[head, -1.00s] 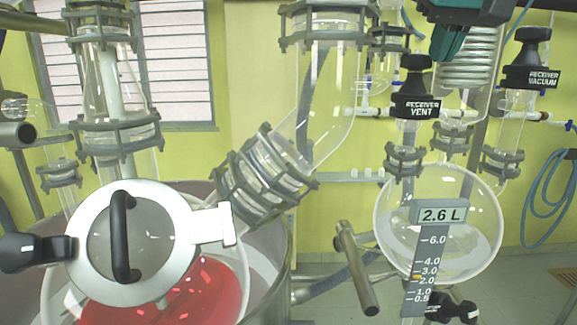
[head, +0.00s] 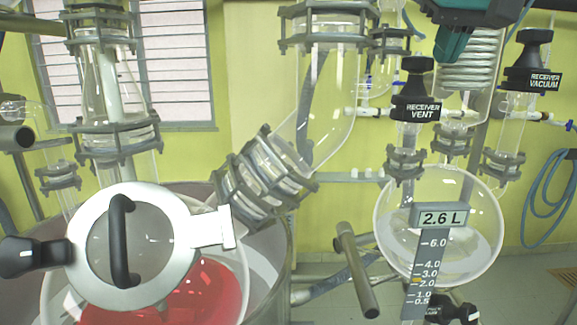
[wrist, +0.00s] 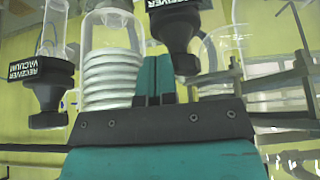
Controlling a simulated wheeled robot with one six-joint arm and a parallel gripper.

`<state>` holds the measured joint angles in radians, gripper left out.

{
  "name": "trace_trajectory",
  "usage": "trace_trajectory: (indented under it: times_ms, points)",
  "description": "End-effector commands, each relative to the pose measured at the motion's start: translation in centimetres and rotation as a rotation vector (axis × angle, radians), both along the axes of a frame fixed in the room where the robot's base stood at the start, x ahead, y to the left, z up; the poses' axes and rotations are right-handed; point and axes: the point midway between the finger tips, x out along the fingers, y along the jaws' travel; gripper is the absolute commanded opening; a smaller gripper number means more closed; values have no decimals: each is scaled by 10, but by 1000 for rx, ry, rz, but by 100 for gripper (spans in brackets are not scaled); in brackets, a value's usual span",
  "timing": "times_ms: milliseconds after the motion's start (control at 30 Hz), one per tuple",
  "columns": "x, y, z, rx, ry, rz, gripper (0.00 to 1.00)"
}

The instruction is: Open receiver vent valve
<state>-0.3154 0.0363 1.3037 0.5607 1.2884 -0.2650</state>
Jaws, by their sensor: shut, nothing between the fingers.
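The receiver vent valve (head: 415,92) has a black knob over a black labelled collar. It stands on a glass neck above the round receiver flask (head: 385,225). In the wrist view, which looks upside down, its black knob (wrist: 182,48) shows at the top, right of my fingers, with its label partly cut off. My gripper (head: 450,45) is teal, with its fingers shut and empty. It is above and right of the vent knob in the head view, apart from it. The shut fingers also show in the wrist view (wrist: 154,72).
The receiver vacuum valve (head: 532,62) stands to the right, also seen in the wrist view (wrist: 45,88). A coiled glass condenser (head: 468,72) is behind my gripper. A large reactor with a round lid (head: 185,250) fills the lower left. The flask display (head: 441,218) reads 2.6 L.

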Motion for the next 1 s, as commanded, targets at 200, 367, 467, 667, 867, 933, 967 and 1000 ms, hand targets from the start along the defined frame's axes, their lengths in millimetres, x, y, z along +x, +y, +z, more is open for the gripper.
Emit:
trace_trajectory:
  times_ms: [200,367,467,667,867,933,967,1000]
  points:
    - [0,-1,35,2,-4,-1,0]
    - [-1,0,54,2,-6,-1,0]
    - [-1,0,59,2,-6,-1,0]
    - [-1,0,57,2,-7,-1,0]
    - [-3,0,42,-13,4,20,0]
    - [-7,2,20,-34,21,54,0]
    - [-10,4,7,-45,30,77,0]
    - [-15,7,-14,-61,46,115,0]
